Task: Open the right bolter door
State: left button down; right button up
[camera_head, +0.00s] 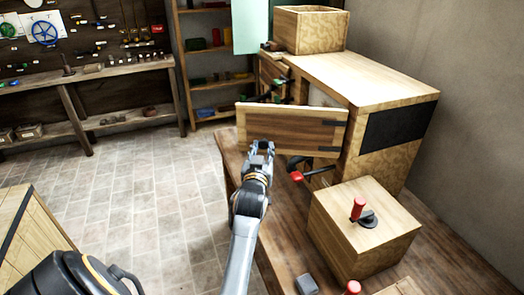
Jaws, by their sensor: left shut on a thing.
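The bolter (365,75) is a large pale wooden cabinet standing on a wooden bench at the right. Its near door (290,125), a wooden panel with two black hinge straps at its right end, stands out at an angle from the cabinet front. I take this to be the right door. My left gripper (262,150) is at the lower left part of this door and is shut on it. Whether it holds a handle or the edge is hidden by the fingers. My right gripper is not in view.
A red-tipped lever (297,176) sticks out below the door. A wooden box (365,225) with a red-handled crank stands nearer on the bench. An open wooden box (308,30) sits atop the bolter. The tiled floor (150,185) at left is clear.

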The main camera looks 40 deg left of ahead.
pick_arm(q)
jog(key=shift+r, duration=0.15)
jog(key=c, duration=1)
grip_release()
send_near(265, 110)
jog(key=x, duration=0.4)
jog(key=shift+w+a, duration=0.2)
jog(key=shift+w, duration=0.15)
